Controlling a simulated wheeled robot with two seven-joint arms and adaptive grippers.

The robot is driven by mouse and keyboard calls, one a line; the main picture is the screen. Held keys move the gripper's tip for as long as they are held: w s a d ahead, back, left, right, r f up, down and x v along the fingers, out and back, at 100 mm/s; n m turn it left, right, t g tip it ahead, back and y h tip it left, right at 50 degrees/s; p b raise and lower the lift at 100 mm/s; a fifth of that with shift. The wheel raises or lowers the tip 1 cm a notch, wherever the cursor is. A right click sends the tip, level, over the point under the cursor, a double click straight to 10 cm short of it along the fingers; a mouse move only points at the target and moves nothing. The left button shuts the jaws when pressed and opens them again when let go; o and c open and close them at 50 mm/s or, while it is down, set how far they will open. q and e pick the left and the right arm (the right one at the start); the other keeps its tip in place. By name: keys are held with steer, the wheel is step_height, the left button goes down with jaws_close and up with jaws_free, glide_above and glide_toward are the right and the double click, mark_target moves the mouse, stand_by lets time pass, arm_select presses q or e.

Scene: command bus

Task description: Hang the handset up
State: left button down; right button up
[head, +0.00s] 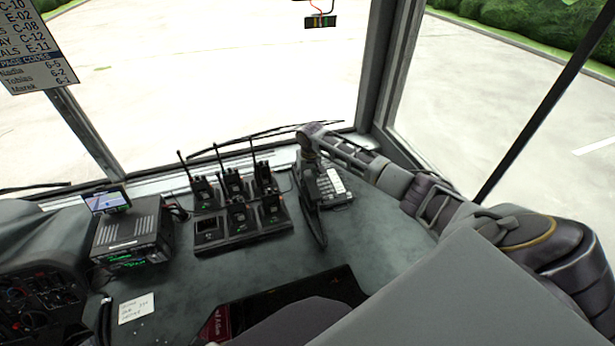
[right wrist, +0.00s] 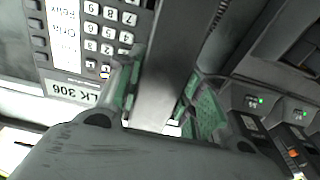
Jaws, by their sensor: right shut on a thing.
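The dark handset (head: 314,224) is a long bar that runs along the left side of the desk phone (head: 332,186) in the head view. My right gripper (head: 309,168) reaches down from above and is shut on the handset. In the right wrist view the grey handset (right wrist: 168,60) passes between the green-padded fingers of the gripper (right wrist: 160,98). The phone's keypad and label (right wrist: 100,40) lie to its left there. I cannot tell whether the handset touches the cradle, which is hidden. My left gripper is not in view.
A charger rack (head: 245,240) with several handheld radios (head: 237,212) stands just left of the handset. A radio unit (head: 130,238) with a small screen (head: 107,201) is farther left. A paper note (head: 136,308) lies on the dash. Dash surface (head: 355,240) right of the handset is clear.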

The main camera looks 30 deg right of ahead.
stand_by(0.3)
steer(key=o, duration=1.2)
steer(key=shift+r, duration=0.15)
step_height(320, 180, up, 12)
steer(key=s, duration=0.1)
steer(key=shift+s+a, duration=0.2)
steer(key=shift+s, duration=0.1)
steer(key=shift+f, duration=0.25)
